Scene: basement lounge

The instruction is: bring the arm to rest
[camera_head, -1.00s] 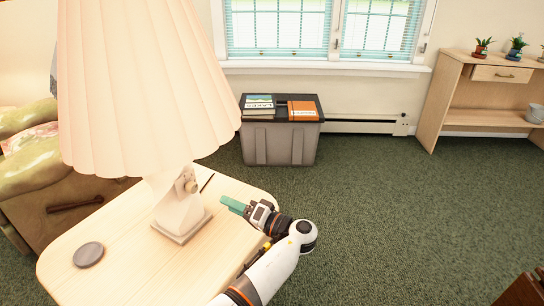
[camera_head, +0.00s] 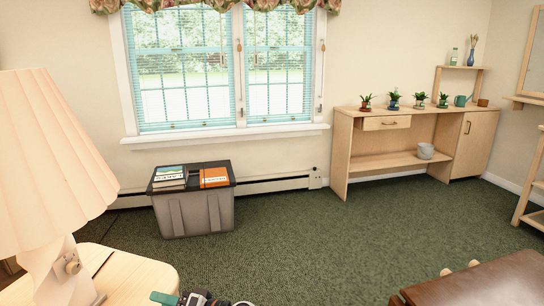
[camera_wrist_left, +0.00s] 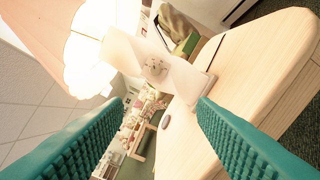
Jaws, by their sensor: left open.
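My left gripper (camera_head: 182,299) shows only in part at the bottom edge of the head view, beside the right edge of the wooden side table (camera_head: 135,275). In the left wrist view its two teal ribbed fingers (camera_wrist_left: 160,125) are wide apart with nothing between them. The fingers point toward the pleated lamp (camera_head: 50,160) on the table, and the lamp's white base (camera_wrist_left: 155,65) is seen beyond them. The rest of my left arm is below the head view. My right gripper is not in view.
A grey bin (camera_head: 195,213) with two books on its lid stands under the window. A wooden shelf unit (camera_head: 395,160) with several potted plants is at the back right. A brown table (camera_head: 485,283) fills the lower right. Green carpet (camera_head: 300,245) between them is clear.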

